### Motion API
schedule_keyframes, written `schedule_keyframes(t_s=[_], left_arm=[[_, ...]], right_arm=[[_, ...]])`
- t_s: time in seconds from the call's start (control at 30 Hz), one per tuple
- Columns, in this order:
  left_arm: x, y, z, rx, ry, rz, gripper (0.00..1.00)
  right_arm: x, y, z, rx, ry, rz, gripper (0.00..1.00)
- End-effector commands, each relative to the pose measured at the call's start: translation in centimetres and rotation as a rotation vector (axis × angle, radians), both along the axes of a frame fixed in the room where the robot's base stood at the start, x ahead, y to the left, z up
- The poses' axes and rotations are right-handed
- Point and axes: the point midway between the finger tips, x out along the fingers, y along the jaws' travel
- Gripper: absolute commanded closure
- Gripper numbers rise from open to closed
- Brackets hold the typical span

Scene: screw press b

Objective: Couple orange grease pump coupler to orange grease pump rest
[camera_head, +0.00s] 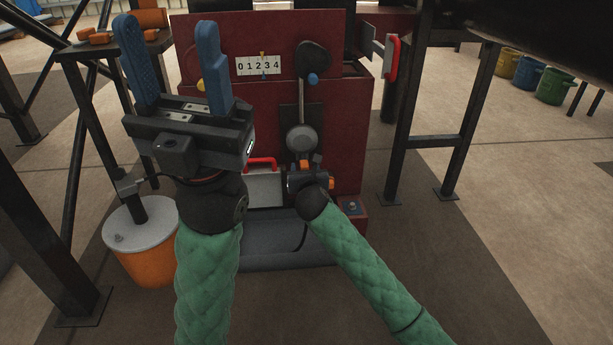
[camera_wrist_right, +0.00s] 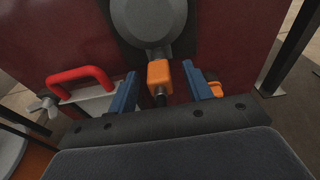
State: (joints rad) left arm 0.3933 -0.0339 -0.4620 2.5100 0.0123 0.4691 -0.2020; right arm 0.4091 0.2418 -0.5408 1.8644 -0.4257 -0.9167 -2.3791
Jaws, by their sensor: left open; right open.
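An orange block (camera_wrist_right: 160,74) with a dark ringed stem shows between the two blue fingers of my right gripper (camera_wrist_right: 159,80), below a grey round housing. The fingers are open on either side of it, with gaps visible. I cannot tell whether this block is the coupler or the rest. A second orange piece (camera_wrist_right: 213,87) shows just behind the right-hand finger, partly hidden. In the head view my right gripper (camera_head: 307,168) is at the press front, mostly hidden by its wrist. My left gripper (camera_head: 167,40) is raised, open and empty, blue fingers pointing up.
The red press (camera_head: 220,50) has a counter (camera_head: 259,65) and a lever. A red handle (camera_wrist_right: 80,76) is left of my right gripper. An orange bucket (camera_head: 150,262) with grey lid stands lower left. Orange parts (camera_head: 97,37) lie on a shelf. Dark posts flank the press.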

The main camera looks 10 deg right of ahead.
Motion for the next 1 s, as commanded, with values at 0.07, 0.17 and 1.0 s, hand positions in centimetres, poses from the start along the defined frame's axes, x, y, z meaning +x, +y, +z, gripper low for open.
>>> schedule_keyframes(t_s=[0.07, 0.17, 1.0], left_arm=[[0.0, 0.0, 0.0, 0.0, 0.0, 0.0, 0.51], [0.0, 0.0, 0.0, 0.0, 0.0, 0.0, 0.51], [0.0, 0.0, 0.0, 0.0, 0.0, 0.0, 0.51]], right_arm=[[1.0, 0.1, -0.1, 0.001, -0.001, 0.0, 0.5], [1.9, 0.0, -0.3, 0.0, 0.001, 0.0, 0.5], [2.7, 0.0, -0.4, 0.0, 0.0, 0.001, 0.97]])
